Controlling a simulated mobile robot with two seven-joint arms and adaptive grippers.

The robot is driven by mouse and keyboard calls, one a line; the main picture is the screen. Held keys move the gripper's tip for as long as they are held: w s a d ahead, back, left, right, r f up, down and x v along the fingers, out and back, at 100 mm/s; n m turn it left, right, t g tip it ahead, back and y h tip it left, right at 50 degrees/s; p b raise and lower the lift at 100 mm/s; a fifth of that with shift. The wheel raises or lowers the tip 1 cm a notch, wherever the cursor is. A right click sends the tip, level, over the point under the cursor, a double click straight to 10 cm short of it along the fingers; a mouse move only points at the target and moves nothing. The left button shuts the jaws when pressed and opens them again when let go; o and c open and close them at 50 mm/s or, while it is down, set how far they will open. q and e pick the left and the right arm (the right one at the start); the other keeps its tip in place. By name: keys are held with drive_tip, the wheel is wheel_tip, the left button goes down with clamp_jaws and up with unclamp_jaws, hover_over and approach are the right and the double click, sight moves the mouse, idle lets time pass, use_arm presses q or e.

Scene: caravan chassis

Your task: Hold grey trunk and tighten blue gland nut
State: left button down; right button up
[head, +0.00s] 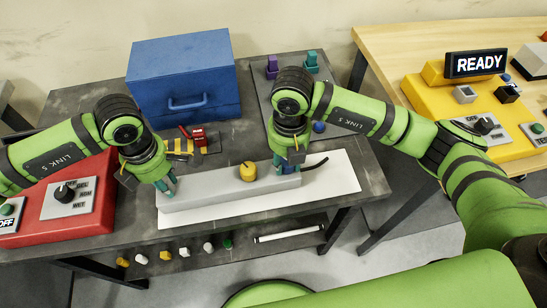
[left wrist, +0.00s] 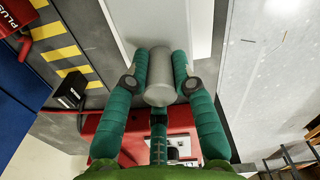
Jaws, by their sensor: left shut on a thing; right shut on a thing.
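The grey trunk (head: 225,193) is a long box lying on a white board (head: 335,182) on the dark workbench. A yellow gland nut (head: 248,173) stands on its top near the middle. My left gripper (head: 168,187) is at the trunk's left end. In the left wrist view its teal fingers (left wrist: 160,75) are shut on the trunk's rounded grey end (left wrist: 159,88), one on each side. My right gripper (head: 289,165) points down at the trunk's right part and is shut on the blue gland nut there, which the fingers almost wholly hide. A black cable leaves the right end.
A blue toolbox (head: 185,80) stands behind the trunk. A red control box (head: 70,200) is at left and a yellow panel with a READY display (head: 476,64) at right. A dark panel (head: 345,125) with coloured parts lies behind my right gripper. Several caps sit along the lower shelf.

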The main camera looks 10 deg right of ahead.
drive_tip(key=shift+m, duration=0.5)
drive_tip(key=o, duration=1.2)
drive_tip(key=shift+c, duration=0.2)
drive_tip(key=shift+a+r, duration=0.1)
wheel_tip(320, 180, up, 12)
use_arm(q)
drive_tip(key=c, duration=1)
unclamp_jaws()
drive_tip(key=shift+d, duration=0.1)
drive_tip(key=shift+o, duration=0.2)
wheel_tip(320, 180, up, 12)
